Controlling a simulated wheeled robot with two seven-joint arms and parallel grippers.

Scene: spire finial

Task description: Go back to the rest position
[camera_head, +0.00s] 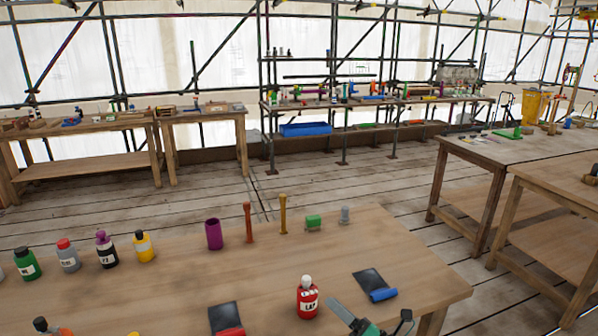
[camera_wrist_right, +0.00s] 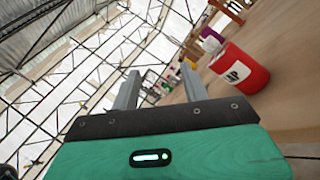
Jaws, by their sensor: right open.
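My right gripper (camera_head: 368,314) shows at the bottom edge of the head view, low over the right part of the front wooden table (camera_head: 440,288). In the right wrist view its two grey fingers (camera_wrist_right: 160,88) stand apart with nothing between them, above a green body. A red bottle with a white cap and label (camera_head: 307,298) stands on the table just left of the gripper; it also shows in the wrist view (camera_wrist_right: 243,68), right of the fingers and apart from them. I make out no left gripper for certain.
Dark pouches with a blue roll (camera_head: 382,294) and a red roll (camera_head: 230,331) lie near the gripper. Several bottles, a purple cup (camera_head: 213,234) and two upright posts (camera_head: 283,214) stand farther back. Another table (camera_head: 470,152) stands at right. Table between pouches and cup is clear.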

